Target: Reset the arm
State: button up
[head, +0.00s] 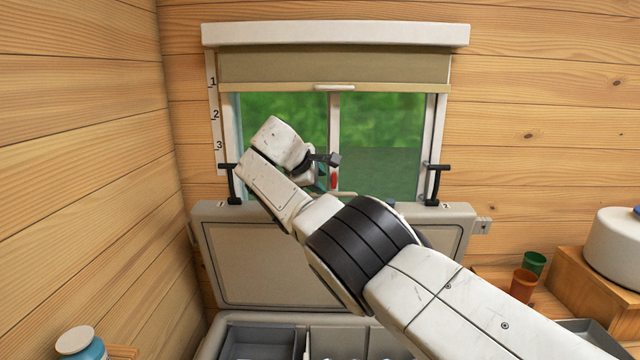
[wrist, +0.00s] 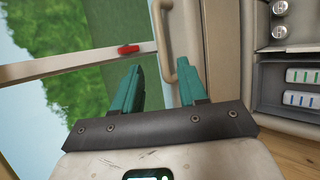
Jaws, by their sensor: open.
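My arm (head: 370,250) reaches from the lower right across the head view, its outer end bent in front of the window. My gripper (wrist: 160,72) shows two teal fingers standing apart with nothing between them in the wrist view. In the head view the fingers are mostly hidden behind my wrist. Beyond the fingers is the window frame with a small red latch (wrist: 129,49). The latch also shows in the head view (head: 334,181), close beside my wrist. Whether the fingers touch the frame cannot be told.
A half-lowered blind (head: 400,70) covers the window's top. An open chest lid (head: 260,260) stands below the window. At right are an orange cup (head: 523,285), a green cup (head: 534,264) and a white pot (head: 615,245). A blue jar (head: 80,345) stands lower left.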

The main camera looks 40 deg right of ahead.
jog(key=shift+a+f, duration=0.1)
dwell(0.3)
jog(key=s+a+f+y+b, duration=0.15)
jog(key=a+f, duration=0.25)
jog(key=f, duration=0.5)
jog(key=s+a+f+m+y, duration=0.1)
jog(key=s+a+f, duration=0.1)
jog(key=a+f, duration=0.5)
jog(key=s+a+f+y, duration=0.2)
jog(key=f, duration=0.9)
jog(key=s+a+f+m+g+y+b, duration=0.1)
jog(key=s+a+f+m+y+b, duration=0.35)
jog(key=s+f, duration=1.1)
jog(key=s+f+m+g, duration=0.1)
jog(key=s+m, duration=0.1)
jog(key=s, duration=1.5)
jog(key=s+f+m+g, duration=0.1)
jog(key=s+f+m, duration=0.1)
jog(key=s, duration=1.6)
jog(key=shift+f, duration=0.15)
